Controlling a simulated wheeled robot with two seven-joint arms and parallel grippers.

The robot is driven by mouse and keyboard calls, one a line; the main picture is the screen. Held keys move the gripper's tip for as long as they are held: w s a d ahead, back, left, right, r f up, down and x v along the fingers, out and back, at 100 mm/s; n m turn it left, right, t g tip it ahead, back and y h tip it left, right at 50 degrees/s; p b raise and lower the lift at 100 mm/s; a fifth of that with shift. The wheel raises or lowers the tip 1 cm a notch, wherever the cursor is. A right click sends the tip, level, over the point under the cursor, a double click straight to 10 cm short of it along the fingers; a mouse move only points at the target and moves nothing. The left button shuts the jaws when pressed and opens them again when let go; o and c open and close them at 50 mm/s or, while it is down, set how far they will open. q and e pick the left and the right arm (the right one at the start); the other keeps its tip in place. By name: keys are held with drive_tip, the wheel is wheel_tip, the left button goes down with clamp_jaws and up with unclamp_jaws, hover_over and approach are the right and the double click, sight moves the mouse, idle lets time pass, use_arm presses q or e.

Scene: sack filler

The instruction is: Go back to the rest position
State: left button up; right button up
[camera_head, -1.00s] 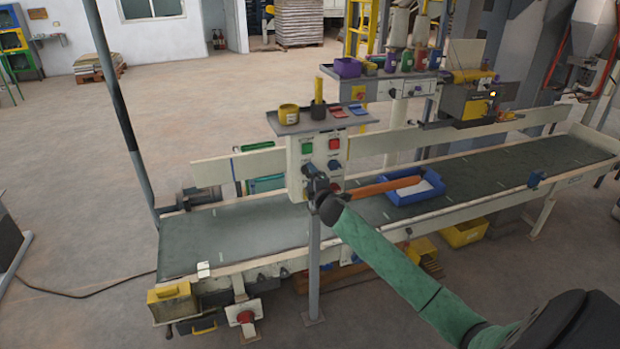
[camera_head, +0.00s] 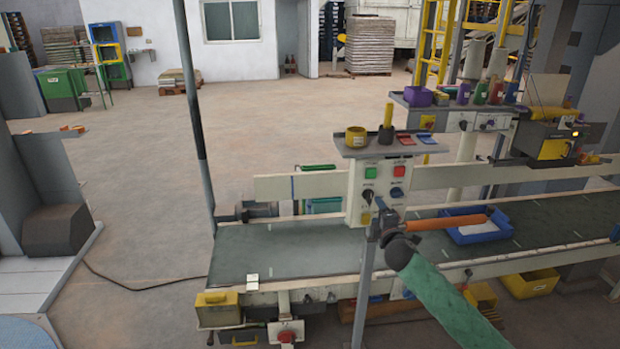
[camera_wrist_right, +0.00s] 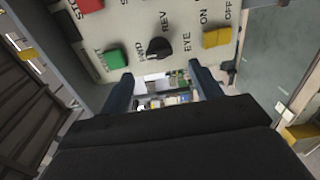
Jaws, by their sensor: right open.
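My right gripper (camera_head: 384,222) is in front of the lower part of the control box, at the end of my green-sleeved arm. In the right wrist view its two dark fingers (camera_wrist_right: 165,88) stand apart with nothing between them. The control box (camera_head: 377,200) carries a green and a red button and black selector knobs. The wrist view shows its panel close up, with a green button (camera_wrist_right: 117,58), a black knob (camera_wrist_right: 158,47) and a yellow switch (camera_wrist_right: 216,37) beyond the fingertips. I cannot tell whether the fingers touch the panel. My left gripper is not in view.
The conveyor belt (camera_head: 290,252) runs behind the box, with a blue tray (camera_head: 475,232) on it. A shelf on the box (camera_head: 372,147) holds a yellow tape roll. A dark post (camera_head: 198,110) stands at the left.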

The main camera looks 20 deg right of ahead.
wheel_tip(320, 180, down, 20)
drive_tip(key=s+d+m+g+h, duration=0.1)
drive_tip(key=d+m+g, duration=0.3)
drive_tip(key=m, duration=0.5)
drive_tip(key=s+a+f+m+g+y, duration=0.1)
drive_tip(key=s+a+f+g, duration=0.3)
drive_tip(key=f, duration=0.7)
drive_tip(key=s+a+f+m+g+y, duration=0.15)
drive_tip(key=s+a+f, duration=0.4)
drive_tip(key=f, duration=0.55)
drive_tip(key=s+a+f+m+g+y, duration=0.1)
drive_tip(key=s+a+f+g, duration=0.1)
drive_tip(key=s+a+f, duration=0.65)
drive_tip(key=s+a+f+g+y, duration=0.1)
drive_tip(key=s+a+f+g, duration=0.1)
drive_tip(key=s+a+f, duration=0.95)
drive_tip(key=s, duration=0.4)
drive_tip(key=s+a+f+g, duration=0.1)
drive_tip(key=s+a+f, duration=0.2)
drive_tip(key=s, duration=0.5)
drive_tip(key=s+a+f+g, duration=0.1)
drive_tip(key=s+a+f, duration=0.2)
drive_tip(key=s, duration=0.4)
drive_tip(key=shift+s+m+y, duration=0.35)
drive_tip(key=shift+s+y, duration=0.05)
drive_tip(key=shift+y, duration=0.05)
